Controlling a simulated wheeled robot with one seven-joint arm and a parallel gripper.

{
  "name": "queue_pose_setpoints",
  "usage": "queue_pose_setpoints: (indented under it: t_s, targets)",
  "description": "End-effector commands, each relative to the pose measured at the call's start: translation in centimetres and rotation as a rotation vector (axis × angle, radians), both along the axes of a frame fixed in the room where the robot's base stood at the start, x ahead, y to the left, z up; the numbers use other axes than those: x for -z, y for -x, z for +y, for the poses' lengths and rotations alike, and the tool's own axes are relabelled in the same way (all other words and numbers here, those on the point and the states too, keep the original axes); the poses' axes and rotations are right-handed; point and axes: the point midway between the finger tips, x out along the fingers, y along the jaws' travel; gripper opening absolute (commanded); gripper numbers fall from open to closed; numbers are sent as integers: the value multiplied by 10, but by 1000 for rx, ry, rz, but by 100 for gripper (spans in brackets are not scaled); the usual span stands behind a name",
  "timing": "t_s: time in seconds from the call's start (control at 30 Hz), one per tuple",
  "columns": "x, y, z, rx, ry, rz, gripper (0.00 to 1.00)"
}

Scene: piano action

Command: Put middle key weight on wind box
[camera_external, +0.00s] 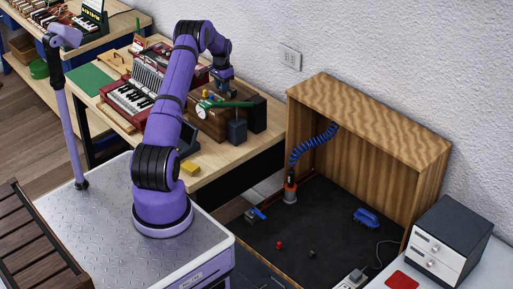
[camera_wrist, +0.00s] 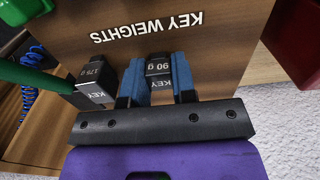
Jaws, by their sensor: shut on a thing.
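In the wrist view, my gripper (camera_wrist: 158,84) is shut on a dark key weight (camera_wrist: 158,68) marked "90 g", with a blue finger on each side. Another dark key weight (camera_wrist: 95,88), marked "175 g", stands to its left, apart from the fingers. Both are by a wooden surface (camera_wrist: 200,50) lettered "KEY WEIGHTS". I cannot tell whether the held weight touches its support. In the external view, my gripper (camera_external: 222,84) is over the far bench, above a brown wooden box (camera_external: 207,122) with a gauge, perhaps the wind box. The weights are too small to make out there.
A green bar (camera_external: 225,104) lies across the wooden box and shows at the left in the wrist view (camera_wrist: 35,78). Dark boxes (camera_external: 257,113) stand to its right.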

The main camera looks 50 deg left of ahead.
Motion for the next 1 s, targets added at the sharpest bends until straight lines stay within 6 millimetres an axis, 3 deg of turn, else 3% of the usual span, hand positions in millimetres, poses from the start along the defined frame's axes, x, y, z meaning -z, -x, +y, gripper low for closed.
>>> queue_pose_setpoints:
  t_s: [0.23,0.27,0.37,0.73,1.0]
  targets:
    - [2,0,0,0,0,0,0]
    - [3,0,0,0,0,0,27]
    - [2,0,0,0,0,0,50]
    - [-3,0,0,0,-1,-1,51]
    - [-46,-1,0,0,-2,-3,51]
